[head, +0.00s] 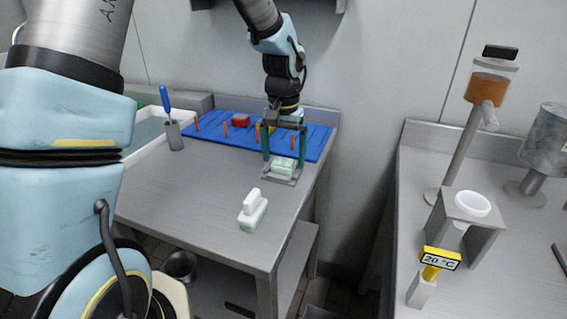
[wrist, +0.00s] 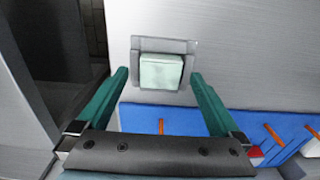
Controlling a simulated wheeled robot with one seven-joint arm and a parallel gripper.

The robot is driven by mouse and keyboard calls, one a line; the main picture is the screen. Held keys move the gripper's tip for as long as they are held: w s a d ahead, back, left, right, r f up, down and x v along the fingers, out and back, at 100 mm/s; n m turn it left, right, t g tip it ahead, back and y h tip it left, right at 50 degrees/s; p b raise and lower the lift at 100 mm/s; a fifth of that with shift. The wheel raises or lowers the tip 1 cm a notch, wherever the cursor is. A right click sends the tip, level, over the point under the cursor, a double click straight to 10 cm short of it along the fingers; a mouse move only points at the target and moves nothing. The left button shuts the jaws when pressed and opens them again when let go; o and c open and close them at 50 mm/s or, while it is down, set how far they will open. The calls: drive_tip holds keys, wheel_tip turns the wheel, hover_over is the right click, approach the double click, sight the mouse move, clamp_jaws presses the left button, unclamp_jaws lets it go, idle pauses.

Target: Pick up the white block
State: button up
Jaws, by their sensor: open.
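The white block (head: 284,166), pale with a greenish tint, sits on a small grey tray (head: 283,181) near the right edge of the steel table. In the wrist view the block (wrist: 161,71) lies within the tray's raised grey rim (wrist: 136,45). My gripper (head: 284,155) is open, with its green fingers pointing down over the block. In the wrist view the fingertips (wrist: 159,76) stand one on each side of the block, with a gap to each. Nothing is between the fingers that I can see held; their exact height above the block is unclear.
A blue mat (head: 215,128) with orange pegs, a red block (head: 241,119) and a yellow item lies behind. A cup with a blue-handled tool (head: 174,135) stands left. The table's middle is clear.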

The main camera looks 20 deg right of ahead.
drive_tip(key=shift+f, duration=0.6)
drive_tip(key=c, duration=1.5)
